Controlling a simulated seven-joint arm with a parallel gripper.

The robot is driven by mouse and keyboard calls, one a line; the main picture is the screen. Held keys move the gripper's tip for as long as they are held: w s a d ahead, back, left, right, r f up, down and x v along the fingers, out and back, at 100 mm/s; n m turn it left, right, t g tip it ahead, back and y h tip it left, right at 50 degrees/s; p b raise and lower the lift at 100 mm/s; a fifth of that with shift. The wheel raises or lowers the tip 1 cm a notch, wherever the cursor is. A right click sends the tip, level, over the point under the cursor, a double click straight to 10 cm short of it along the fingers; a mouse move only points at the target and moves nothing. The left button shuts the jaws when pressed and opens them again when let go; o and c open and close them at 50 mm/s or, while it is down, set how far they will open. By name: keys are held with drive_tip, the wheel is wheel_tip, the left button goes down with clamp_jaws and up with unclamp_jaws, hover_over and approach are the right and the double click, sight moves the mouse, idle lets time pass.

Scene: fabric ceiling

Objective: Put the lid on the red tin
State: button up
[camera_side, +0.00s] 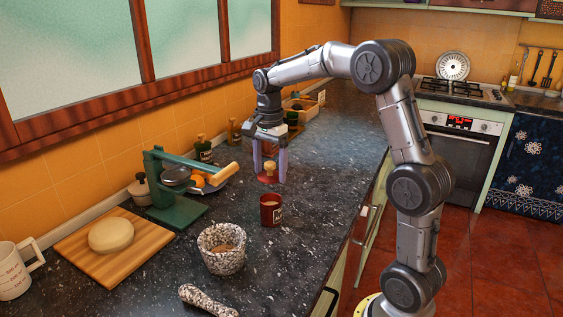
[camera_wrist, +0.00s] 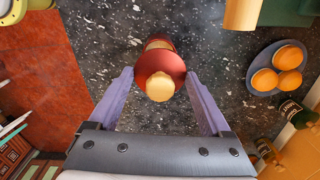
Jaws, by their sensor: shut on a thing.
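The red lid (camera_side: 270,180) has a pale wooden knob. My gripper (camera_side: 269,182) is shut on the lid and holds it level above the counter. The red tin (camera_side: 271,215) stands upright on the counter with its top open and a dark label on its side. The lid is above the tin and apart from it, a little behind it in the side view. In the wrist view the lid (camera_wrist: 174,66) sits between the two purple fingers and covers most of the tin (camera_wrist: 158,39), whose edge shows beyond it.
A speckled mortar (camera_side: 222,262) stands in front of the tin, with a pestle (camera_side: 207,300) nearby. A green press (camera_side: 175,216) with a wooden handle is to the left. A plate of oranges (camera_wrist: 277,68) and bottles line the wall side. Counter right of the tin is clear.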

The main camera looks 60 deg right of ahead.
drive_tip(key=shift+f, duration=2.7)
drive_tip(key=shift+f, duration=0.6)
drive_tip(key=o, duration=1.1)
drive_tip(key=shift+r, duration=3.55)
drive_tip(key=shift+a, duration=0.1)
